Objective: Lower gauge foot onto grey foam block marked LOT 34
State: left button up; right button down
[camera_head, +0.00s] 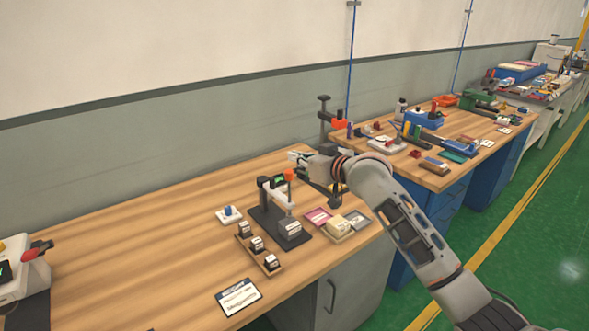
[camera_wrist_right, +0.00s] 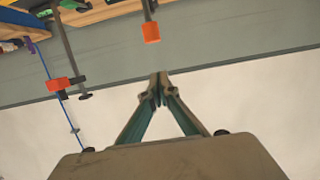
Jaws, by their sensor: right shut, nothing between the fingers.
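The gauge stand (camera_head: 264,197) stands on a dark base plate at the bench's front middle. It has a dark post, an orange-topped part and a pale spindle. A dark grey block (camera_head: 290,229) with a white label sits on the base plate below the spindle. The label is too small to read, and I cannot tell whether the foot touches the block. My right gripper (camera_head: 300,157) is above and behind the stand, apart from it. In the right wrist view its fingertips (camera_wrist_right: 160,88) meet with nothing between them. My left gripper is not in view.
A wooden tray (camera_head: 247,247) holds several small labelled dark blocks. Another tray (camera_head: 338,239) beside the stand holds a cream block and flat pieces. A printed card (camera_head: 238,297) lies at the front. A clamp (camera_head: 325,115) stands behind my gripper. The bench's left half is mostly clear.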

jog(key=f, duration=0.4)
jog(key=shift+w+a+f, duration=0.15)
jog(key=shift+w+a, duration=0.1)
jog(key=shift+w, duration=0.15)
